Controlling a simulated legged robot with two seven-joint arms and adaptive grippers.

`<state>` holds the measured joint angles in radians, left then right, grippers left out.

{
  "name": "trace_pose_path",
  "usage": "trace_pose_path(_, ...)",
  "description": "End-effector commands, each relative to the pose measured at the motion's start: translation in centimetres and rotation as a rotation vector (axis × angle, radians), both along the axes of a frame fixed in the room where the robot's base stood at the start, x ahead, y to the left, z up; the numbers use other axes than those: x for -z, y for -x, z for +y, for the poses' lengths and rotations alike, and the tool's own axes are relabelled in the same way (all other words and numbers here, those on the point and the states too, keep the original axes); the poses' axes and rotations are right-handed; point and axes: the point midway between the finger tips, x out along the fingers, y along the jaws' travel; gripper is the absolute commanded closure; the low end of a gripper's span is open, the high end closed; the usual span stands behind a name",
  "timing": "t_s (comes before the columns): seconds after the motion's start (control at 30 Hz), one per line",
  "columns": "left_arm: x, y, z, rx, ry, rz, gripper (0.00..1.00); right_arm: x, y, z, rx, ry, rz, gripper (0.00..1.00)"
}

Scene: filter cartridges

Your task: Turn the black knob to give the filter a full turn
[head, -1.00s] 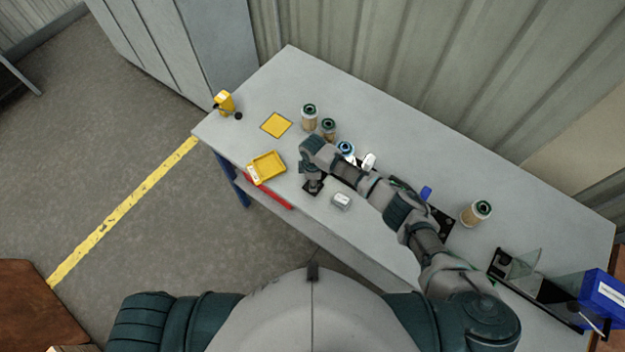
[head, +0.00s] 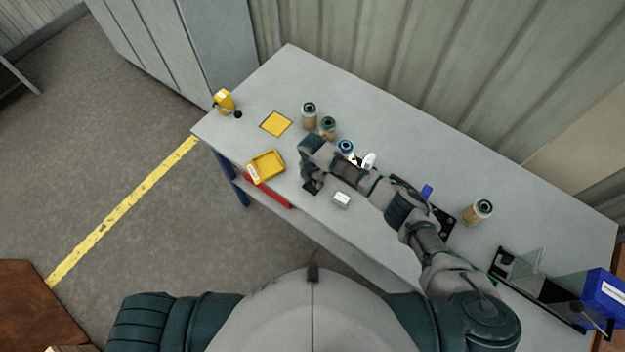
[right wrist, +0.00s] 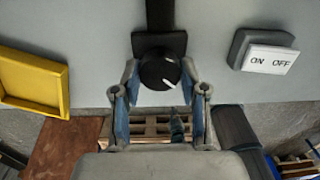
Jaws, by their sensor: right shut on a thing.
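The black knob (right wrist: 158,70), with a white pointer line toward the lower right, sits on a black base plate (right wrist: 141,43) in the right wrist view. My right gripper (right wrist: 160,82) has one finger on each side of the knob and is shut on it. In the head view my right gripper (head: 308,176) is over the black base plate (head: 313,187), and the knob is hidden. A filter with a blue-ringed top (head: 346,147) stands just behind my right wrist, its lower part hidden. My left gripper is not in view.
A white ON/OFF box (head: 342,200) is right of the knob, a yellow tray (head: 266,165) left. Two green-topped filters (head: 309,115) (head: 328,127) stand behind; another (head: 478,211) is at right. A yellow square (head: 276,124) lies at back left.

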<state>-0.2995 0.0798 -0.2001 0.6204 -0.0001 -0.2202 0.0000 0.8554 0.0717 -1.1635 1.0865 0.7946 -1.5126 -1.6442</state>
Motion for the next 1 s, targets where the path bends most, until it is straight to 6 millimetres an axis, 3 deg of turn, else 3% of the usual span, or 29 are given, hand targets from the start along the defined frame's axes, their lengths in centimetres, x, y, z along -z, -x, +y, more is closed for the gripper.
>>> trace_pose_path(0.6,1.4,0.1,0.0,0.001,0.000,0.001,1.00,-0.2,-0.4,0.0,-0.551,-0.001,-0.011,0.92)
trace_pose_path(1.0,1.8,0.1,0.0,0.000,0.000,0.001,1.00,-0.4,-0.5,0.1,-0.742,-0.002,-0.014,0.92)
